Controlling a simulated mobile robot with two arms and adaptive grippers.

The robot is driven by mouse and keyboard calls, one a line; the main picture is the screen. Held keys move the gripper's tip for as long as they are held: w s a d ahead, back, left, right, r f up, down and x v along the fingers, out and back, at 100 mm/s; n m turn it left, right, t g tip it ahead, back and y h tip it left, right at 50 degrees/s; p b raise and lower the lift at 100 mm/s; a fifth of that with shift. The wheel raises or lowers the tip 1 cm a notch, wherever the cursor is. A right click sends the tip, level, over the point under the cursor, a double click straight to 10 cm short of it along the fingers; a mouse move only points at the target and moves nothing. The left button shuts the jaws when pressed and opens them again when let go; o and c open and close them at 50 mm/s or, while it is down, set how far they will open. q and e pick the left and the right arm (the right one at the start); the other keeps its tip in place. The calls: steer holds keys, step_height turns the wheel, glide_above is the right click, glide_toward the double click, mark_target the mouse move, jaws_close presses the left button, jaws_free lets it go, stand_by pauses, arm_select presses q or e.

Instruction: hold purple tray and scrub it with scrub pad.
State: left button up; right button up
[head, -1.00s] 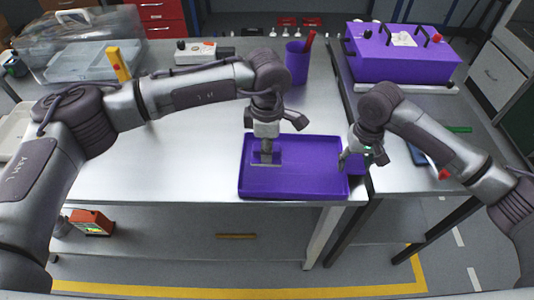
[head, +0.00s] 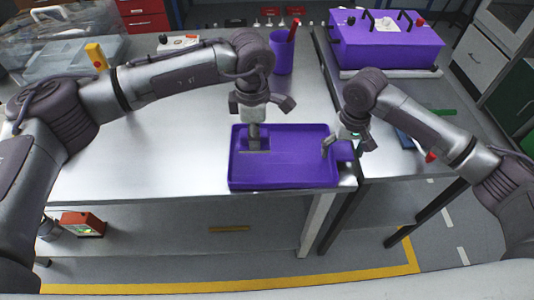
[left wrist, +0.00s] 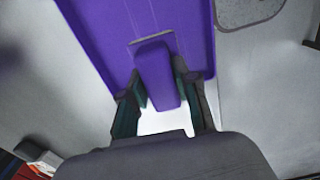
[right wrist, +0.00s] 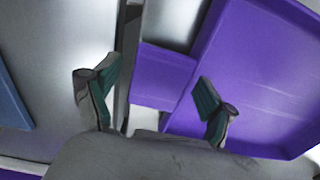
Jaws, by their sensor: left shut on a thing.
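The purple tray (head: 290,170) lies flat near the front edge of the metal table, with a tab (head: 344,151) on its right side. My left gripper (head: 254,146) points down into the tray's left part and is shut on the purple scrub pad (head: 265,146). The pad's grip sits between the fingers in the left wrist view (left wrist: 157,78). The pad's underside is hidden. My right gripper (right wrist: 155,100) is open at the tray's right side, fingers apart, with the tab (right wrist: 160,78) between and ahead of them. Contact with the tab cannot be told.
A purple cup (head: 282,52) with a red-handled item stands behind the tray. A purple box (head: 385,42) is on the right table. A clear plastic case (head: 55,60) and a yellow item (head: 96,56) are at the back left. The left tabletop is mostly clear.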

step_height(320, 180, up, 12)
stand_by(0.7)
